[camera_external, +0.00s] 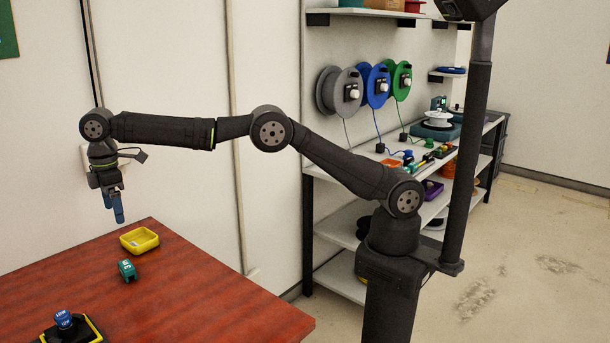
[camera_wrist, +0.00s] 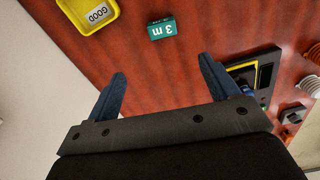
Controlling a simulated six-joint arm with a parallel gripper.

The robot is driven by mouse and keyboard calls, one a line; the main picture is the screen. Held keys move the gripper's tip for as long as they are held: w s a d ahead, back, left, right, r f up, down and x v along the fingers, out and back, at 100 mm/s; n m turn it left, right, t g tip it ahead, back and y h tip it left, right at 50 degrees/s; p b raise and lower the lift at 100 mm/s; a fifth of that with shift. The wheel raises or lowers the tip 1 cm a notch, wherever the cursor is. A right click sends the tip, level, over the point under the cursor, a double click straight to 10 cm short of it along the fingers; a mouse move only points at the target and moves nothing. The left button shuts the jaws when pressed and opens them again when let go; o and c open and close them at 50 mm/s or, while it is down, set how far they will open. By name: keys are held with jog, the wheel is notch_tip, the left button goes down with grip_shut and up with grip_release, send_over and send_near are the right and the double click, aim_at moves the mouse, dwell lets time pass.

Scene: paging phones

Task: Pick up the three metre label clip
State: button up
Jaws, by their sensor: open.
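The three metre label clip is a small teal block (camera_external: 127,270) on the red-brown table, in front of the yellow tray. In the wrist view the clip (camera_wrist: 161,29) shows white "3 m" lettering, upside down, beyond the fingertips and between their lines. My gripper (camera_external: 116,209) hangs above the table's far end, clear of the clip, with blue fingers pointing down. In the wrist view my gripper (camera_wrist: 160,70) has its two blue fingers spread wide, with nothing between them.
A yellow tray (camera_external: 139,240) stands behind the clip; its label reads "GOOD" in the wrist view. A blue item (camera_external: 63,319) sits on a black and yellow holder at the table's front. Orange and white ribbed parts (camera_wrist: 292,115) lie right in the wrist view. Table (camera_external: 200,290) right of the clip is clear.

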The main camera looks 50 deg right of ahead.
send_over(126, 265)
jog(key=f, duration=1.2)
jog(key=shift+w+d+f, duration=0.15)
jog(key=shift+w+f, duration=0.15)
jog(key=shift+s+f, duration=0.15)
jog(key=shift+f, duration=1.2)
jog(key=shift+s+f, duration=0.1)
jog(key=shift+f, duration=1.25)
jog(key=shift+c, duration=0.4)
jog(key=c, duration=1)
